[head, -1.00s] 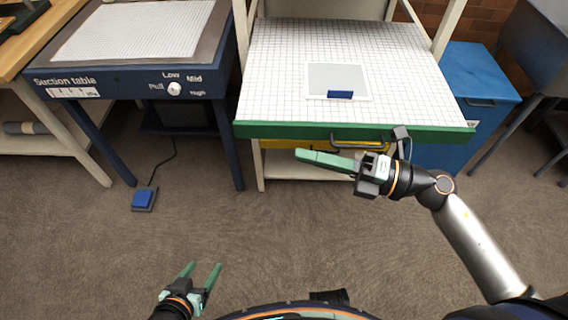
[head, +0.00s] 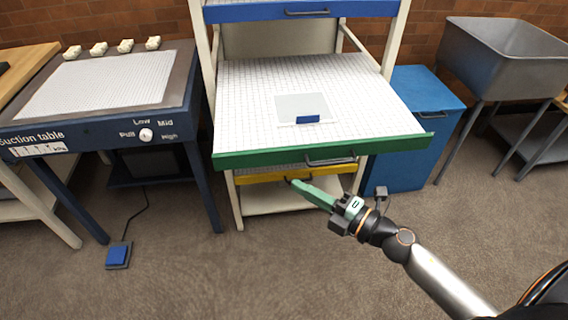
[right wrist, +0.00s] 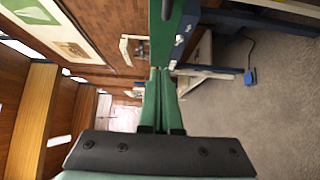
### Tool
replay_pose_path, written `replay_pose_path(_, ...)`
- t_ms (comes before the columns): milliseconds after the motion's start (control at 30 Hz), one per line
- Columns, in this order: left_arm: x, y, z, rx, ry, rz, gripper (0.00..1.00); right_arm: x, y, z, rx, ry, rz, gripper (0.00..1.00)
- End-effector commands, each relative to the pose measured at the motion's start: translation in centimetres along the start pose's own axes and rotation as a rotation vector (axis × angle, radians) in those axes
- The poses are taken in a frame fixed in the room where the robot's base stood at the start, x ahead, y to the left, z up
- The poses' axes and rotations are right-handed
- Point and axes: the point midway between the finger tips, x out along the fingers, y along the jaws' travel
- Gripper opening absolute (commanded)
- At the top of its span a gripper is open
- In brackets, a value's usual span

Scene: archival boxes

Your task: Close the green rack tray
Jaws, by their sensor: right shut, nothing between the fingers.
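The green rack tray (head: 255,157) is pulled out of the white rack. Its gridded top reaches forward past the rack posts, and a dark handle (head: 330,161) is on its green front. A pale sheet with a blue block (head: 308,119) lies on it. My right gripper (head: 291,183) is shut and empty, just in front of and below the green front in the head view, left of the handle. In the right wrist view its fingertips (right wrist: 160,71) point at the green front (right wrist: 164,35); contact cannot be told. My left gripper is out of view.
A yellow tray (head: 262,174) is below the green one and a blue tray (head: 260,11) above. The suction table (head: 100,129) stands left, with a blue foot pedal (head: 118,254) on the floor. A blue cabinet (head: 400,150) and a grey sink (head: 500,55) are right. The foreground floor is clear.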

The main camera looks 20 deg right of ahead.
Motion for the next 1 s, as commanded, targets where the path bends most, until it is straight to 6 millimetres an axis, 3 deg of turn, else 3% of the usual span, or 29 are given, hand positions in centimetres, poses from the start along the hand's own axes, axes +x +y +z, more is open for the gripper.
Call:
replay_pose_path(267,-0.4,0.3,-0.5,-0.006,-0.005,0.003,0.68,4.7,0.3,0.0,-0.002,0.001,0.003,0.00)
replay_pose_path(400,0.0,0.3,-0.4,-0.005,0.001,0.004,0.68,6.0,0.0,1.6,-0.002,-0.001,0.002,0.00)
replay_pose_path(600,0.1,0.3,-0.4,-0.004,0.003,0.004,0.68,7.0,0.0,2.6,0.000,0.001,0.001,0.00)
replay_pose_path(1000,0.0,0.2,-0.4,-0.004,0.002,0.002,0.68,7.1,0.0,2.8,0.001,0.001,0.000,0.00)
